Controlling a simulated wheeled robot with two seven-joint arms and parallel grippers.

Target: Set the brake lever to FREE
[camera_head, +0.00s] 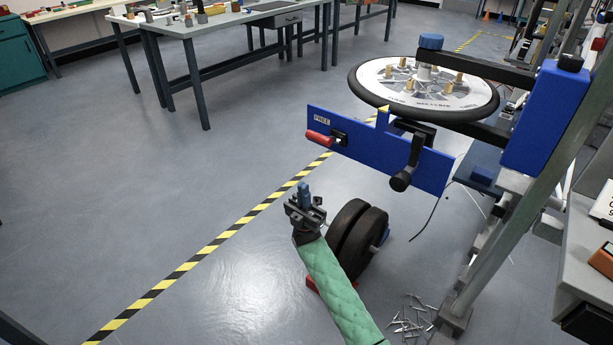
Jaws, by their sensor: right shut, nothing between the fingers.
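A blue panel (368,158) hangs below the wheel at the right of the head view. A white FREE label (322,119) is at its upper left end. The brake lever, with a red grip (319,138), sticks out just below that label and points left from a dark pivot. My right gripper (304,190), on the green-sleeved arm, is shut and empty. Its blue fingertips point up, lower in the picture than the red grip and apart from it. My left gripper is not in view.
A black crank with a round knob (400,181) hangs from the panel's right half. A spoked wheel (424,82) lies flat above it. Dark rollers (357,238) stand beside my right arm, and loose metal pieces (410,315) lie on the floor.

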